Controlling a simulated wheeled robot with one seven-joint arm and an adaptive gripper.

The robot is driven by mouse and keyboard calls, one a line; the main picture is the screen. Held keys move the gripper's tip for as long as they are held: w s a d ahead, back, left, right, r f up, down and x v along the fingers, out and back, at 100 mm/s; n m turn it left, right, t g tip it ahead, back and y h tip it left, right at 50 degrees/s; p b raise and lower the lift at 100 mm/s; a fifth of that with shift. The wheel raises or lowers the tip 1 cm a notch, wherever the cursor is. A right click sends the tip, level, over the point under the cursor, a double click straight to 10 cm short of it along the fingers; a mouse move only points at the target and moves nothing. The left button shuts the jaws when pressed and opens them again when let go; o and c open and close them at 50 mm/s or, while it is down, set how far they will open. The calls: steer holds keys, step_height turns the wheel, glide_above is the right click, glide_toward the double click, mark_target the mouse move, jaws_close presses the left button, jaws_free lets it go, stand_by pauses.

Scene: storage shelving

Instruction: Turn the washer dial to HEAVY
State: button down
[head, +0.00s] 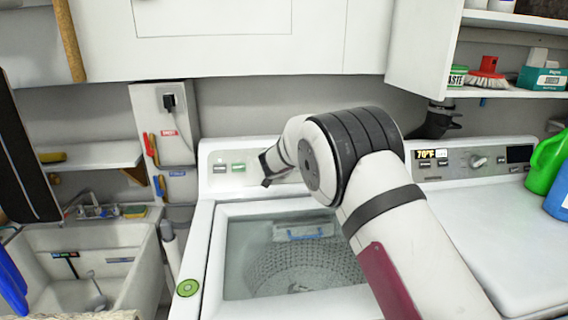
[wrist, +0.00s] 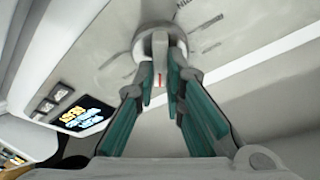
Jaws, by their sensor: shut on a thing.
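The washer (head: 207,215) stands in the middle of the head view, with its lid window over the drum. Its dial (wrist: 158,42) is a round grey-white knob with a raised grip, at the top of the wrist view. My gripper (wrist: 161,72) has its two teal-padded fingers closed about the dial's raised grip. A small red mark shows between the fingers. Faint markings ring the dial, but they are too blurred to read. In the head view my arm hides the dial and most of the washer's control panel; only part of my gripper (head: 272,164) shows.
A lit display (wrist: 80,117) and small square buttons (wrist: 52,98) sit left of the dial in the wrist view. A second machine with its own knob (head: 478,161) stands at right, with green (head: 544,163) and blue bottles on it. A sink (head: 85,270) is at left.

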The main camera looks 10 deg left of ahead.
stand_by(0.3)
steer(key=c, duration=1.7)
jaws_free()
steer(key=shift+o, duration=0.2)
steer(key=shift+s, duration=0.1)
steer(key=v, duration=1.2)
